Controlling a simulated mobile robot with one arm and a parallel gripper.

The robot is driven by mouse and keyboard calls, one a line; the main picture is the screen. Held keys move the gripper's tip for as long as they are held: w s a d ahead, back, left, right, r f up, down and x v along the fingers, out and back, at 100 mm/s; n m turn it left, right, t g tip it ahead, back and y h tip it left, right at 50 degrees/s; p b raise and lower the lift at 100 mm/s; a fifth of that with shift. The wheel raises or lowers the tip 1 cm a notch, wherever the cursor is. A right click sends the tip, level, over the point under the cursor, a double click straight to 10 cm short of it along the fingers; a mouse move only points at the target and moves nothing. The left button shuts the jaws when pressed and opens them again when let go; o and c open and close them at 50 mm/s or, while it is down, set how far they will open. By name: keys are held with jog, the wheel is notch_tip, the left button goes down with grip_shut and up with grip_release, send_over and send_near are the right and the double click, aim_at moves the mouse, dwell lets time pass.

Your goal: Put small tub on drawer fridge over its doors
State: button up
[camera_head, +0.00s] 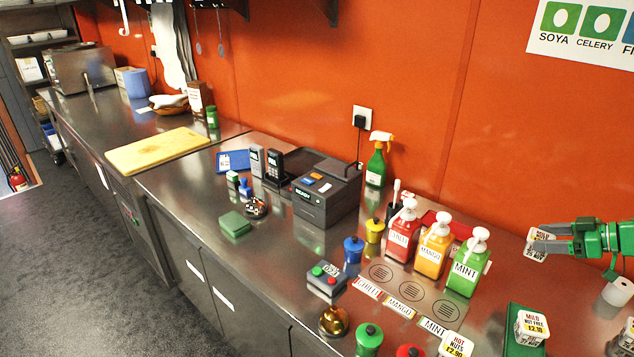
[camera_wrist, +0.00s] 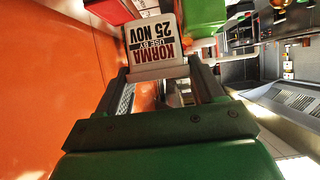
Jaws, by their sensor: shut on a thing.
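My gripper (camera_head: 550,241) is at the right of the head view, above the steel counter near the orange wall. It is shut on a small tub (camera_head: 536,250) with a white label. Steel units run along the left; a counter front with doors and white labels (camera_head: 212,283) stands at lower centre. I cannot tell for sure which unit is the drawer fridge.
Red, orange and green sauce bottles (camera_head: 436,245) stand left of my gripper. A black label printer (camera_head: 327,194) and a green spray bottle (camera_head: 377,165) stand farther left. A yellow cutting board (camera_head: 157,150) lies on the far counter.

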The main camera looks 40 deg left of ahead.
notch_tip(320, 180, up, 12)
jog(key=s+a+n+g, duration=0.1)
jog(key=s+a, duration=0.3)
jog(key=a, duration=0.6)
jog(key=s+a, duration=0.4)
jog(key=a, duration=0.5)
jog(key=s+a+n+g, duration=0.1)
jog(key=s+a, duration=0.3)
jog(key=a, duration=0.6)
jog(key=s+a+n+g, duration=0.1)
jog(key=s+a, duration=1)
jog(key=s, duration=0.2)
jog(key=s+a+n+g, duration=0.1)
jog(key=s+a, duration=0.9)
jog(key=s, duration=0.4)
notch_tip(320, 180, down, 12)
jog(key=shift+h, duration=0.4)
jog(key=shift+w+a+f, duration=1.2)
jog(key=shift+a+f, duration=0.35)
jog(key=shift+a, duration=0.4)
jog(key=shift+w+a+f, duration=1.2)
jog(key=shift+a+f, duration=0.35)
jog(key=shift+a, duration=0.45)
jog(key=shift+w+a+f, duration=1.2)
jog(key=shift+a+f, duration=0.35)
jog(key=shift+a, duration=0.4)
